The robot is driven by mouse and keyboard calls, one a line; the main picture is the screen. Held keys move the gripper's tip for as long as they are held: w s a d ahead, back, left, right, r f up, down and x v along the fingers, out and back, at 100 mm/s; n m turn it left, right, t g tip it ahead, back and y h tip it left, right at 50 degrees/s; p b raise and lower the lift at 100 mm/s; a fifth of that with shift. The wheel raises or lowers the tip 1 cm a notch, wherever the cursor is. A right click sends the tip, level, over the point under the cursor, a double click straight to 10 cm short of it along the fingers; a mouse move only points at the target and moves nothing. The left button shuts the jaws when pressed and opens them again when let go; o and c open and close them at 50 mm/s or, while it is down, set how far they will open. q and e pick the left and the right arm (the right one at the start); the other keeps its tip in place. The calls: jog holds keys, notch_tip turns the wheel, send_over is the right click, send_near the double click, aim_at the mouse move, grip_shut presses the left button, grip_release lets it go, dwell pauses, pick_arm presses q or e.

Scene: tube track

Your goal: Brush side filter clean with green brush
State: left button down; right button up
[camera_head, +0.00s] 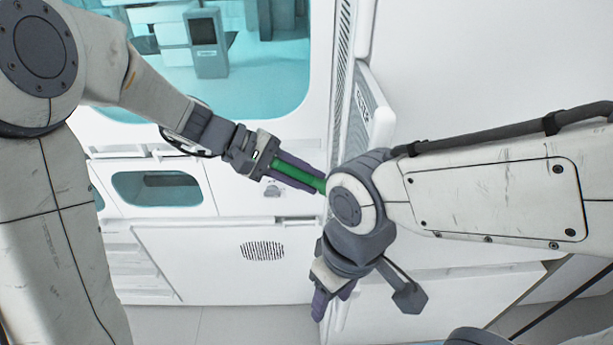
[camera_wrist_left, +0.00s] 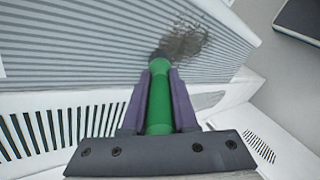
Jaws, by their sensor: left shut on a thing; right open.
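My left gripper (camera_head: 295,172) is shut on the handle of the green brush (camera_head: 298,174). In the left wrist view the brush (camera_wrist_left: 160,100) points away between the purple fingers (camera_wrist_left: 158,104). Its dark tip is at or very near the grey pleated filter (camera_wrist_left: 90,65); I cannot tell if it touches. A brown-grey fuzzy dirt patch (camera_wrist_left: 187,42) shows on the filter just beyond the tip. In the head view the filter (camera_head: 355,132) is partly visible, and my right arm hides the brush tip. My right gripper (camera_head: 333,296) is open and empty, pointing down, lower in the view.
A labelled white panel (camera_head: 372,105) stands out from the wall near the filter. A slotted vent (camera_wrist_left: 50,130) lies below the filter in the wrist view. White wall cabinets (camera_head: 225,265) and a large window (camera_head: 240,70) are behind. My right arm crosses close to the brush.

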pick_arm(q)
jog(key=shift+f+b, duration=0.6)
jog(key=shift+f, duration=0.25)
jog(key=shift+f, duration=0.1)
jog(key=shift+f+b, duration=2.05)
jog(key=shift+r+p, duration=0.75)
jog(key=shift+r, duration=0.35)
jog(key=shift+r, duration=0.1)
jog(key=shift+r+p, duration=0.65)
jog(key=shift+r, duration=0.15)
jog(key=shift+f, duration=0.1)
